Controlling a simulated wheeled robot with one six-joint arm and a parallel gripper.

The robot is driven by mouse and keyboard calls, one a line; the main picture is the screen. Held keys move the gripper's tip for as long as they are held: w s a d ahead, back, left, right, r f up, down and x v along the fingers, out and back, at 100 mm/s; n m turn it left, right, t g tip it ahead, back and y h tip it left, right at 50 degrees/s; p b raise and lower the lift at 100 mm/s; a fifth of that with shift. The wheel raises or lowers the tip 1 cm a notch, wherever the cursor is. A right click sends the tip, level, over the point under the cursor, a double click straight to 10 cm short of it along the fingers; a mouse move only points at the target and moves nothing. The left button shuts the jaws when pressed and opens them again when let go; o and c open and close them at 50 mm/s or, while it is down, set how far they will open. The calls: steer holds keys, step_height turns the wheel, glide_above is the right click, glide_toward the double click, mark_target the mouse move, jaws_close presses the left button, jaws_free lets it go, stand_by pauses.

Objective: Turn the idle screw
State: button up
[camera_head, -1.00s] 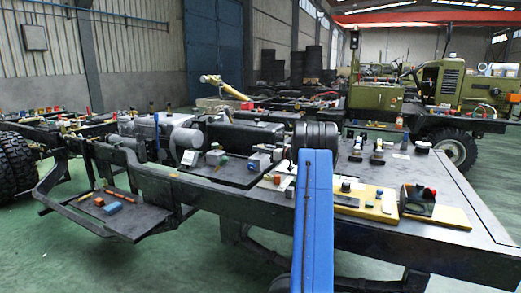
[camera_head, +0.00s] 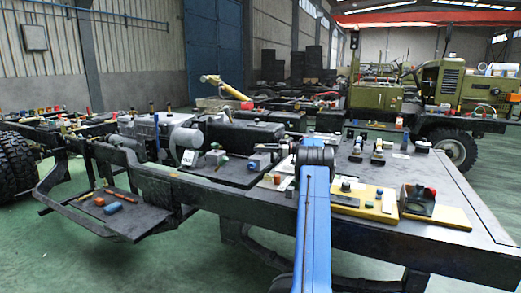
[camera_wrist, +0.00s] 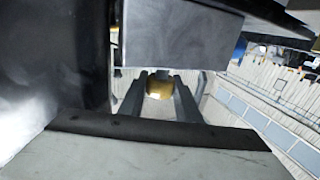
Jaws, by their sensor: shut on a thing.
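In the wrist view my gripper (camera_wrist: 161,78) has its two grey fingers on either side of a rounded brass-yellow piece (camera_wrist: 159,90). It is shut on this piece. The piece may be the idle screw, but its thread and far end do not show. A grey block (camera_wrist: 180,35) and a dark part at the left fill much of the wrist view close to the fingers. In the head view my blue arm stands in front of the chassis frame (camera_head: 240,205) and hides my gripper and what it holds.
A black tray (camera_head: 105,212) with small loose parts hangs at the frame's left. A yellow board (camera_head: 362,200) with small parts and a black bracket (camera_head: 417,200) lie right of my arm. Green floor is open at the front left.

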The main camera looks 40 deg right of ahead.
stand_by(0.4)
steer(key=o, duration=1.1)
steer(key=shift+c, duration=0.2)
steer(key=shift+m+t+h, duration=0.3)
